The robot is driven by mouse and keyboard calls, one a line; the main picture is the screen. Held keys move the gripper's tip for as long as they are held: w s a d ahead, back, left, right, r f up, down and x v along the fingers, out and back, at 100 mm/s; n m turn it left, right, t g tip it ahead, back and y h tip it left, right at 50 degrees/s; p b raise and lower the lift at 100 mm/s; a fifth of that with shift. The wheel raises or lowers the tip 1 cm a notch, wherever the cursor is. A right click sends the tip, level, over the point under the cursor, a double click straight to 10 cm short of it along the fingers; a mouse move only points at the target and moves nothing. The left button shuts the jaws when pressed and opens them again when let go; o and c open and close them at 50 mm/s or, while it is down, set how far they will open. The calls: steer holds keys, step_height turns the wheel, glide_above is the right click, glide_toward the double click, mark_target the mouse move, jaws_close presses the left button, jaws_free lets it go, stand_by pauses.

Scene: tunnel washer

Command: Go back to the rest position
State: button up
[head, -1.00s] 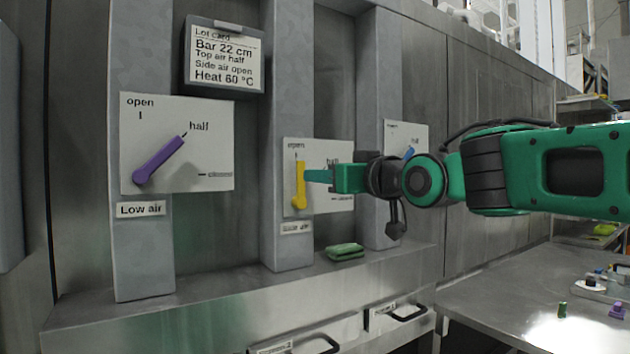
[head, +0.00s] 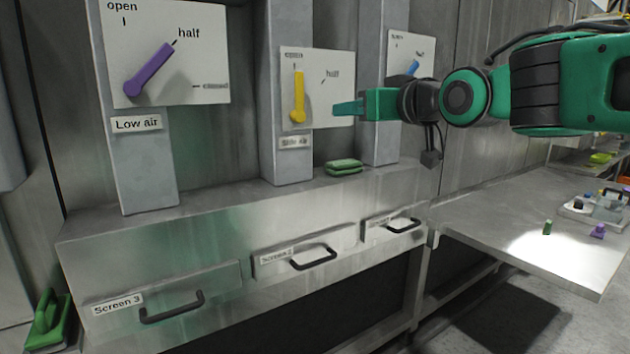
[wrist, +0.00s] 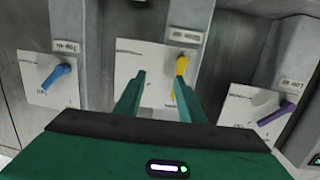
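My gripper (head: 337,108) is in front of the side air panel, to the right of the yellow lever (head: 298,98) and apart from it in the head view. The wrist view shows the two green fingers of my gripper (wrist: 161,88) spread, with nothing between them. The yellow lever (wrist: 181,66) points up at "open" in the head view. The purple lever (head: 149,75) on the Low air panel points to "half". The blue lever (head: 412,68) on the far panel is tilted to the upper right; my arm hides part of that panel.
A green sponge-like block (head: 343,167) lies on the steel ledge below the panels. Drawers with black handles (head: 314,258) are set in the front below. A steel table (head: 500,225) with small items stands at right. A green object (head: 48,322) is at lower left.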

steer(key=s+d+f+m+g+h, duration=0.3)
steer(key=s+d+f+h, duration=0.1)
steer(key=d+f, duration=0.75)
steer(key=s+d+f+m+g+h, duration=0.3)
steer(key=s+d+f+h, duration=0.1)
steer(key=d+f, duration=0.75)
steer(key=s+d+f+m+g, duration=0.2)
steer(key=s+f, duration=0.3)
steer(key=s, duration=0.4)
steer(key=s+d+f+m+g, duration=0.2)
steer(key=s+d+f+g, duration=0.2)
steer(key=s, duration=0.5)
steer(key=s+d+f+m+g, duration=0.1)
steer(key=s+d+f+g, duration=0.2)
steer(key=s+f, duration=0.3)
steer(key=s, duration=0.3)
steer(key=shift+m+y, duration=0.3)
steer(key=shift+m, duration=0.1)
steer(key=shift+s, duration=0.1)
steer(key=shift+c, duration=0.2)
steer(key=shift+c, duration=0.4)
